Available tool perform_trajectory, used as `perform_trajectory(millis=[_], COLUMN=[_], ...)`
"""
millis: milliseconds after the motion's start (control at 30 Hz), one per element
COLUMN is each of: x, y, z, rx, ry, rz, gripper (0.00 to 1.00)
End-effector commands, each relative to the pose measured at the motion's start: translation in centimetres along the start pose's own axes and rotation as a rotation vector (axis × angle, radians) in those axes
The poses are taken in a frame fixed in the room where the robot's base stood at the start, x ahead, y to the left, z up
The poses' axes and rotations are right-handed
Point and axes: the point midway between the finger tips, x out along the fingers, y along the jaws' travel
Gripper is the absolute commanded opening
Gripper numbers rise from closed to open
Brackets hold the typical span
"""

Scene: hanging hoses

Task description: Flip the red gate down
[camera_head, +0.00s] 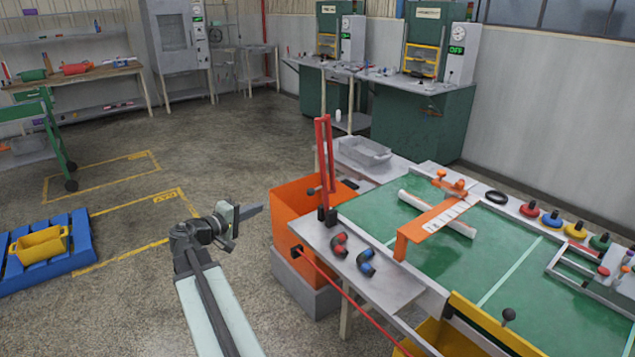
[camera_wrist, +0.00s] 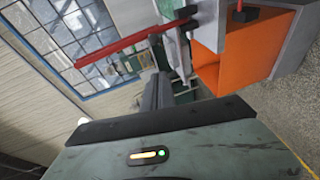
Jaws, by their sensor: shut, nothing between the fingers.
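The red gate (camera_head: 324,150) stands upright at the left end of the workbench, as tall narrow red bars on a dark hinge mount. A dark knob sticks out to the left near its lower part. In the wrist view the gate (camera_wrist: 130,41) runs across the upper left, because that view is turned on its side. My gripper (camera_head: 255,211) is shut and empty, left of the gate and the orange bin, apart from both. In the wrist view my gripper's dark fingers (camera_wrist: 158,90) point toward the bench end.
An orange bin (camera_head: 295,205) stands against the bench's left end. The green-topped bench (camera_head: 480,270) holds an orange bridge (camera_head: 436,221), red and blue curved pieces and several coloured knobs. A red rod (camera_head: 345,295) slopes along the front. Open floor lies left of the bin.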

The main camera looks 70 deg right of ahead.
Motion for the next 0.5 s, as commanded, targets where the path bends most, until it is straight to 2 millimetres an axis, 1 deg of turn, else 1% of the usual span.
perform_trajectory(millis=[33,100,133,200,267,500], x=[3.2,5.8,6.5,7.4,7.7,7.6], y=[1.1,3.5,4.2,5.4,5.9,6.1], z=[1.5,2.8,3.2,3.8,4.0,4.0], rx=[-0.028,-0.069,-0.084,-0.107,-0.116,-0.117], ry=[-0.026,-0.045,-0.051,-0.058,-0.061,-0.060], rz=[0.090,0.190,0.220,0.265,0.282,0.283], gripper=[0.00,0.00,0.00,0.00,0.00,0.00])
